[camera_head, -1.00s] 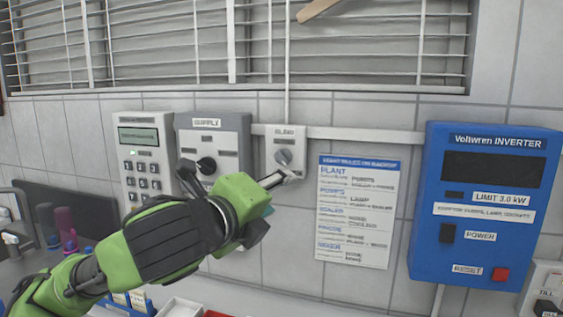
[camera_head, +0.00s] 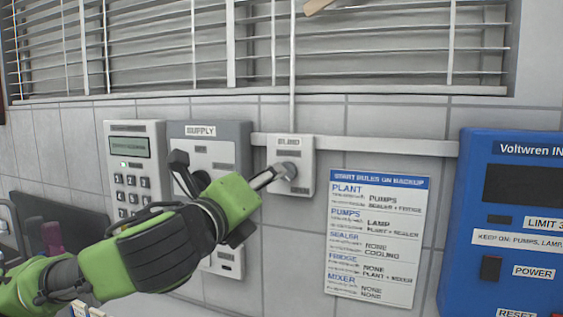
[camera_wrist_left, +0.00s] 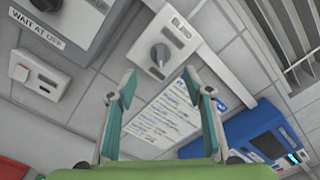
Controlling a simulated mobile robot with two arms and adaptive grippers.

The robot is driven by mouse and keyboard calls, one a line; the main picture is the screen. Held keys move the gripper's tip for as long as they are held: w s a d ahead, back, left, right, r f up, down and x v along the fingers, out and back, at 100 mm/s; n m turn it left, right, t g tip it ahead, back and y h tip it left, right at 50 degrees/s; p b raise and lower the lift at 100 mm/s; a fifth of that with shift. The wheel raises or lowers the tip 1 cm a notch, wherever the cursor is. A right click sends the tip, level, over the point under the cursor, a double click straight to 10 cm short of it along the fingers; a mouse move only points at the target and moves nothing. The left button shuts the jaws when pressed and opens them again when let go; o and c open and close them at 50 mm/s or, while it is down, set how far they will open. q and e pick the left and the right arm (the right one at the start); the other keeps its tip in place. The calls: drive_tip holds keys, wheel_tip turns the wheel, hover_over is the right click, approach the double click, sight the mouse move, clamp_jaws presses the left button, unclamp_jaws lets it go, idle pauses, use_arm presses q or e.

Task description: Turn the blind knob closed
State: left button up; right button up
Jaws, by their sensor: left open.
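The blind box (camera_head: 305,153) is a small white wall box labelled BLIND, with a grey round knob (camera_head: 291,169) on its front. The knob (camera_wrist_left: 159,54) and box also show in the left wrist view, upper middle. My left gripper (camera_head: 275,176) reaches in from the left, its fingers close to the knob and partly overlapping it. In the wrist view my left gripper (camera_wrist_left: 168,80) is open, its two teal-padded fingers spread, with the knob beyond the gap and nothing between them. Whether a fingertip touches the knob is unclear. My right gripper is not in view.
The supply box (camera_head: 215,132) with a dark knob and the keypad panel (camera_head: 130,175) are left of the blind box. A rules sheet (camera_head: 376,235) and blue inverter (camera_head: 510,220) are on the right. The window blind (camera_head: 350,45) above has gaps between slats.

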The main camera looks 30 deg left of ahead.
use_arm(q)
drive_tip(key=p+x, duration=0.1)
drive_tip(key=x, duration=0.9)
drive_tip(key=shift+p, duration=0.35)
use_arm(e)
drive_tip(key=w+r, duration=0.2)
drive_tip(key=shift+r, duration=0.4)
use_arm(q)
drive_tip(key=shift+w+d, duration=0.1)
drive_tip(key=shift+w, duration=0.05)
drive_tip(key=c, duration=1.1)
